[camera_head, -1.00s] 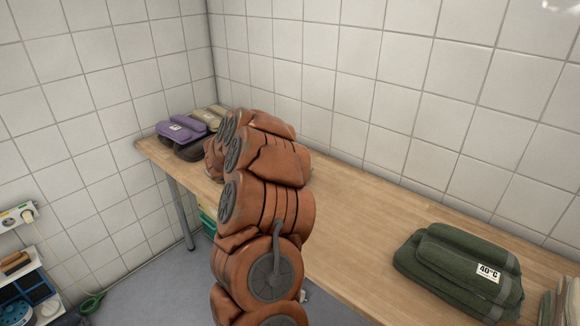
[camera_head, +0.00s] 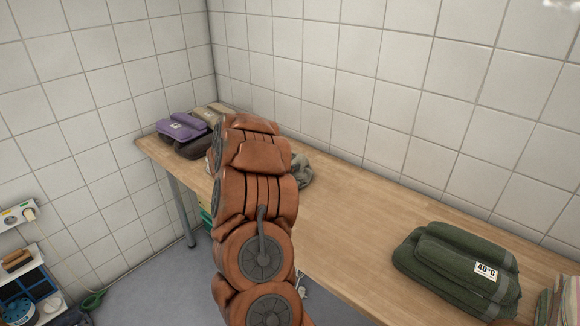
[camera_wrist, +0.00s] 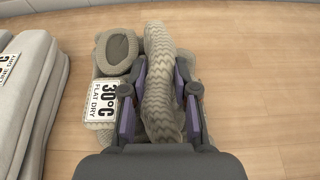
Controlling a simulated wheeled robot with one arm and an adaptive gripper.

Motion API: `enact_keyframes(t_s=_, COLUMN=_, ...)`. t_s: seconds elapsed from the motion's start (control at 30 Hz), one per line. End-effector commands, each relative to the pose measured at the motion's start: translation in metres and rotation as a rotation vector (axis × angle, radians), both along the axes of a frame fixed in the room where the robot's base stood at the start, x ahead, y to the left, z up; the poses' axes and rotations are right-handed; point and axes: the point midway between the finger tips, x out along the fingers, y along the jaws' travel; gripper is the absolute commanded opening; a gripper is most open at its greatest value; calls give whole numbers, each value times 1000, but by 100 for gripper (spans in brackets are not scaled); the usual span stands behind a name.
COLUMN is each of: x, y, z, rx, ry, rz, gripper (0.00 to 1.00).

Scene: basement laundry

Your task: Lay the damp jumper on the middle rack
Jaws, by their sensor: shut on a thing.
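The jumper (camera_wrist: 116,48) is a beige-grey ribbed knit with a white tag reading 30°C FLAT DRY, in the middle of the wrist view. It lies on the wooden worktop. My gripper (camera_wrist: 160,92) has its purple-padded fingers closed on an upright fold of the knit, with the tag just left of the fingers. In the head view my arm hides the gripper. A grey bundle (camera_head: 301,171) shows just right of my arm there, probably the jumper. No rack is in view.
Grey folded laundry (camera_wrist: 28,95) lies left of the jumper. On the worktop (camera_head: 350,220), purple (camera_head: 181,126) and dark bundles sit at the far left, a green 40°C bundle (camera_head: 455,270) at the right. Tiled walls stand behind.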

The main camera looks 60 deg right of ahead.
Motion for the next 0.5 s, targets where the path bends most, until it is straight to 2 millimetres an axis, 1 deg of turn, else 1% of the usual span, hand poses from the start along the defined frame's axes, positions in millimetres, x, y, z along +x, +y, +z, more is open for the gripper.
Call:
enact_keyframes(t_s=0.2, x=0, y=0, z=-4, rx=-1, ry=0, rz=1, gripper=0)
enact_keyframes(t_s=0.23, x=0, y=0, z=-3, rx=0, ry=0, rz=0, gripper=32)
enact_keyframes(t_s=0.43, x=0, y=0, z=-2, rx=0, ry=1, rz=0, gripper=52)
enact_keyframes(t_s=0.5, x=0, y=0, z=-2, rx=0, ry=1, rz=0, gripper=54)
